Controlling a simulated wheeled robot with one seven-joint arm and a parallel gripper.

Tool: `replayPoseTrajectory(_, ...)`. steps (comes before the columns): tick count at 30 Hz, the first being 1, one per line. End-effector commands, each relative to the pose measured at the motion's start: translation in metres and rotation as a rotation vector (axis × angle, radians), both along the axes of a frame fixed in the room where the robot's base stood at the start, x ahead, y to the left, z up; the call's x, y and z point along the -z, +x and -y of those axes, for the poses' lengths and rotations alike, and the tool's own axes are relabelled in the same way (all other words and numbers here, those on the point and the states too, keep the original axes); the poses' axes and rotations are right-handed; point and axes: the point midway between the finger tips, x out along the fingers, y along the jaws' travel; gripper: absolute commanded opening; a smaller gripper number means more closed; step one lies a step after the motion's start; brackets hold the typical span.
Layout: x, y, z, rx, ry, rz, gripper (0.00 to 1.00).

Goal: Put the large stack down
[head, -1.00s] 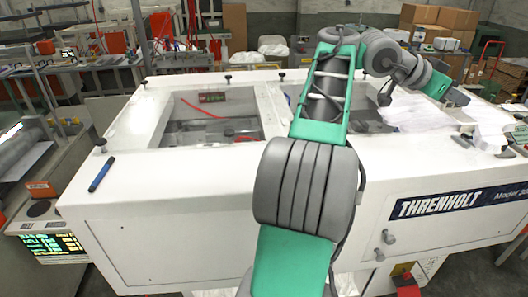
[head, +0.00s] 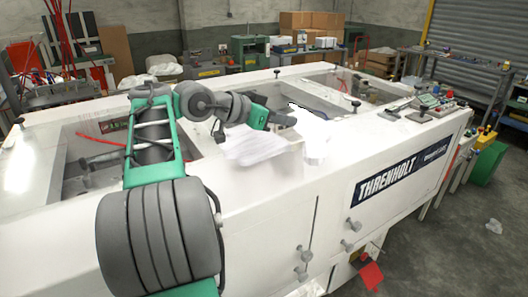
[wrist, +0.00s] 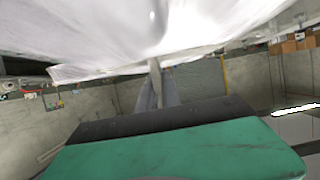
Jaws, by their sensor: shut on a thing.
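The large stack looks like white, thin, floppy film (head: 262,148), spread and drooping in folds over the white machine top. It fills the upper part of the wrist view (wrist: 150,35). My gripper (head: 291,121) is shut on the stack at the end of my outstretched arm. In the wrist view the fingers (wrist: 157,88) meet the underside of the white film, and the film hides their tips. I cannot tell whether the film's lower edge touches the machine top.
The white Threnholt machine (head: 250,205) has recessed windows in its top. A small control box (head: 425,108) and several small items stand at its right end. Black knobs dot the rim. Cardboard boxes (head: 310,21) are at the back. Open floor (head: 470,235) lies at right.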

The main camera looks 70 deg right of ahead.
Motion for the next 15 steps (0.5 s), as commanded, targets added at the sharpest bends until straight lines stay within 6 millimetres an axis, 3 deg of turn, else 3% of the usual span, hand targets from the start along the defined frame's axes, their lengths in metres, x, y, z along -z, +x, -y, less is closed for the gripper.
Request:
replayPoseTrajectory(3,0.027,0.016,-0.013,-0.002,0.006,-0.005,0.00)
replayPoseTrajectory(10,0.053,0.032,-0.027,0.001,0.003,-0.004,0.00)
replayPoseTrajectory(15,0.079,0.030,-0.026,0.004,0.004,-0.005,0.00)
